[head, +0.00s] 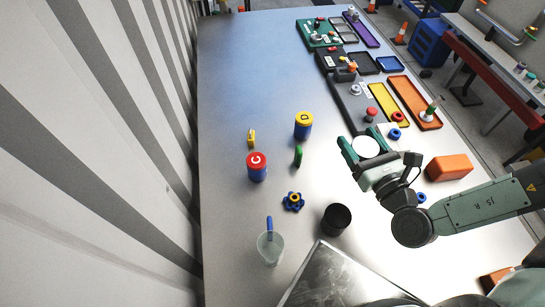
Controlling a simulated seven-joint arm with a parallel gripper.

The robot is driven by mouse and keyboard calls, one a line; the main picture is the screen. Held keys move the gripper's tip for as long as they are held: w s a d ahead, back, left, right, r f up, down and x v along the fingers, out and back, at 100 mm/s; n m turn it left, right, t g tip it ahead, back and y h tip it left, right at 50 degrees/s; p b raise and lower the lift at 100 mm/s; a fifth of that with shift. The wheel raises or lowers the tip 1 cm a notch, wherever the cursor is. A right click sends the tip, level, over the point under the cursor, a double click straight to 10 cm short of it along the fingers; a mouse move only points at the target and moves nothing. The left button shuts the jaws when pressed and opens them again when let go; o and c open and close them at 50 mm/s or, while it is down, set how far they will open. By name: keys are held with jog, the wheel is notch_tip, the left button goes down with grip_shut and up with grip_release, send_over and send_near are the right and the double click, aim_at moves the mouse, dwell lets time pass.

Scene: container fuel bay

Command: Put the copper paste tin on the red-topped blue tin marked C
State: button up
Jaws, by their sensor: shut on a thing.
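The red-topped blue tin marked C (257,173) stands upright on the table, left of centre, with its top bare. My gripper (360,140) is to the right of it and farther back, well apart from it. Its green fingers are shut on a round thing with a plain white top, which I take to be the copper paste tin (366,148). Its label does not show, and its sides are mostly hidden by the fingers. I cannot tell how high it is above the table.
A yellow-topped blue tin marked D (303,126) stands between my gripper and tin C, farther back. Trays line the right edge.

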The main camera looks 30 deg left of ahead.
jog(key=s+a+r+n+g+y, duration=0.1)
jog(key=s+a+r+n+g, duration=0.1)
jog(key=a, duration=0.5)
jog(key=s+a+r+n+g+y, duration=0.1)
jog(key=s+a+g, duration=0.15)
jog(key=a, duration=0.45)
jog(key=n+g+y, duration=0.1)
jog(key=n+g, duration=0.1)
jog(key=g, duration=0.1)
send_over(251, 155)
notch_tip(251, 155, down, 7)
jog(key=shift+f, duration=0.15)
jog(key=o, duration=1.3)
jog(key=shift+c, duration=0.2)
